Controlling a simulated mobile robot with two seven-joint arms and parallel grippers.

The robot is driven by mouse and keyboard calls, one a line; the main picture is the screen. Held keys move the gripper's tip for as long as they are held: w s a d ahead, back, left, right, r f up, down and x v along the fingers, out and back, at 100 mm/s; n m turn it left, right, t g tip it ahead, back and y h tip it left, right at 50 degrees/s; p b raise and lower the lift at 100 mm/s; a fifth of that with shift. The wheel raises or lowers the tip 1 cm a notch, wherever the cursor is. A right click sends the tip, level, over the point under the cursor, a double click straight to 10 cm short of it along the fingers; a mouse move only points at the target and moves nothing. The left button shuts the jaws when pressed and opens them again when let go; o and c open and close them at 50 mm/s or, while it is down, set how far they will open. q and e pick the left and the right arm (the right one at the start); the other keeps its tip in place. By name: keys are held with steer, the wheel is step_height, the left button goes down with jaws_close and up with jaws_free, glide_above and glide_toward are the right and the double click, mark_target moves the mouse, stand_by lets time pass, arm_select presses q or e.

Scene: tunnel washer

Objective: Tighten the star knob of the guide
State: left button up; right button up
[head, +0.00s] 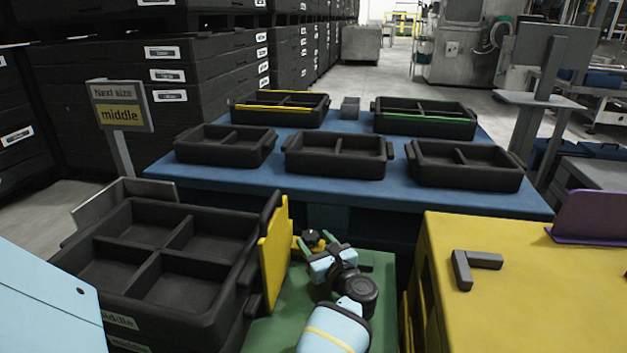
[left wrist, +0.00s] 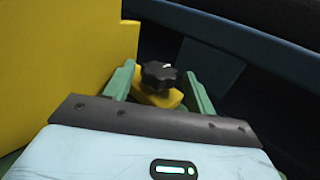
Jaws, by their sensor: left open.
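The guide is an upright yellow plate (head: 274,258) beside the black divided tray; it also shows at the left of the left wrist view (left wrist: 60,60). Its black star knob (head: 312,238) sits on a small yellow foot near the plate. In the left wrist view the star knob (left wrist: 159,74) shows whole, lobed, on its yellow foot. My left gripper (head: 325,252) is open, its two green-tipped fingers (left wrist: 158,88) on either side of the knob with gaps visible. Whether a finger touches the knob cannot be told. My right gripper is not in view.
A black divided tray (head: 122,213) stands left of the guide, on a green surface (head: 376,275). A blue table (head: 330,188) with several black trays lies behind. A yellow table (head: 560,290) with a grey angle piece (head: 464,270) is at right. A sign (head: 121,106) reads "middle".

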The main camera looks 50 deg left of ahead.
arm_select(q)
steer(key=shift+w+a, duration=0.15)
steer(key=shift+a, duration=0.7)
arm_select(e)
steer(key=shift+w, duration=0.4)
arm_select(q)
steer(key=shift+c, duration=0.2)
